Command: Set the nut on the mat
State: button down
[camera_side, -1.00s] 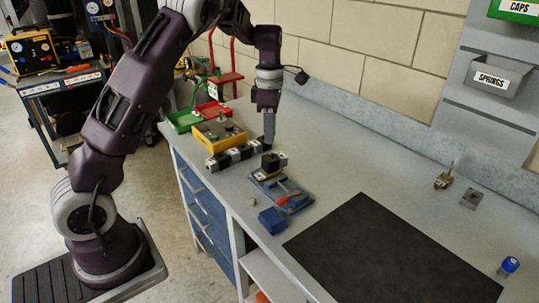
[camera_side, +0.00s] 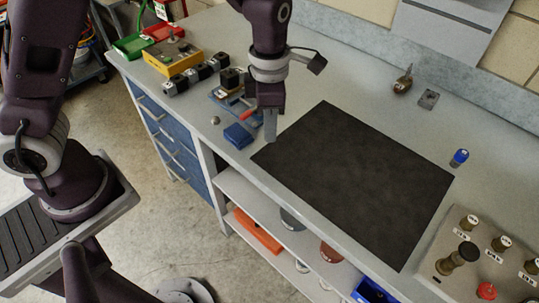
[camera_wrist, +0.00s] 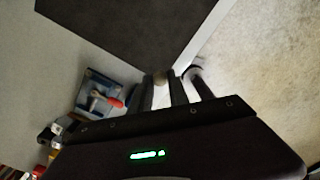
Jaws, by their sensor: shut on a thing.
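The black mat (camera_side: 362,180) lies flat on the grey bench; its edge also shows in the wrist view (camera_wrist: 115,28). My gripper (camera_side: 270,138) points down at the mat's left end, near its front left corner. In the wrist view, my gripper (camera_wrist: 163,80) is shut on a small brownish piece, which I take for the nut (camera_wrist: 162,75). The fingers hide most of it, and I cannot make it out in the side view. I cannot tell its exact height above the bench.
A blue block (camera_side: 238,135), a small round piece (camera_side: 215,120) and a blue tray (camera_side: 228,100) with a red-handled tool lie left of the mat. Dark blocks (camera_side: 195,77) stand farther left. A blue-capped bottle (camera_side: 459,157) stands right. The mat's middle is clear.

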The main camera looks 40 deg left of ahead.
aim_at(270, 160)
notch_tip(270, 160, down, 8)
jog(key=shift+f, duration=0.2)
jog(key=shift+f, duration=0.1)
jog(key=c, duration=1.3)
grip_release()
jog(key=shift+o, duration=0.2)
